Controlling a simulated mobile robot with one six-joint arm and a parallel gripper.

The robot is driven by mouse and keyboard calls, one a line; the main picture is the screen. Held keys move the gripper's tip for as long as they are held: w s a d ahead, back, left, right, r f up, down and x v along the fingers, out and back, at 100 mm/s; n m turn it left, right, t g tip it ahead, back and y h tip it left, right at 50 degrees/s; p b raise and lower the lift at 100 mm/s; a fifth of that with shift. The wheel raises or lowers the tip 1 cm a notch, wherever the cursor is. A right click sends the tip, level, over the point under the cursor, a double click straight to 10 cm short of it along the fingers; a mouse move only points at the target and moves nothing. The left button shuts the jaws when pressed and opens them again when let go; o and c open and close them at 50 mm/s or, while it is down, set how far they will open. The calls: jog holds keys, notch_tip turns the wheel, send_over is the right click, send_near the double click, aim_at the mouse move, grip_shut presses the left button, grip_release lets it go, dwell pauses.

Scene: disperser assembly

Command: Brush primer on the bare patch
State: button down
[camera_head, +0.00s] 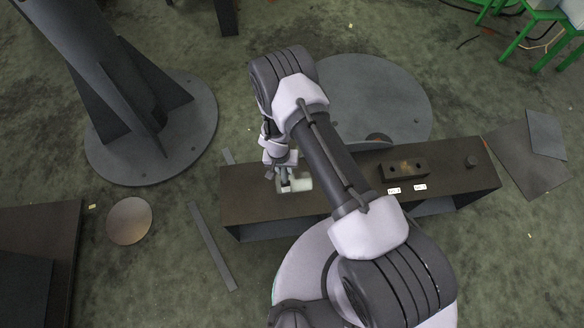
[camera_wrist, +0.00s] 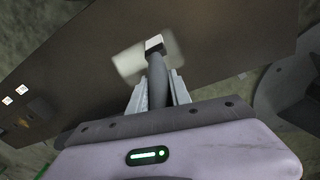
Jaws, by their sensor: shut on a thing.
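A brush with a grey handle (camera_wrist: 157,72) and a pale-tipped head is held in my gripper (camera_wrist: 158,92), whose two fingers close on the handle from both sides. In the wrist view the brush head lies over a pale rectangular patch (camera_wrist: 130,62) on the dark bench top (camera_wrist: 225,45). I cannot tell whether the bristles touch it. In the head view my gripper (camera_head: 283,176) is low over the left part of the bench (camera_head: 245,207), beside the pale patch (camera_head: 302,184). The brush is hardly visible there.
My arm crosses above the bench middle. A large column on a round base (camera_head: 180,140) stands at the left.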

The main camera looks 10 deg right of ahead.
jog(key=s+d, duration=0.1)
jog(key=d, duration=0.9)
jog(key=shift+s+d, duration=0.2)
jog(key=shift+d, duration=0.15)
dwell(1.2)
jog(key=shift+r, duration=0.15)
jog(key=shift+r+p, duration=1.25)
jog(key=shift+r, duration=1.65)
notch_tip(320, 180, up, 3)
jog(key=shift+p, duration=0.65)
jog(key=shift+r, duration=0.1)
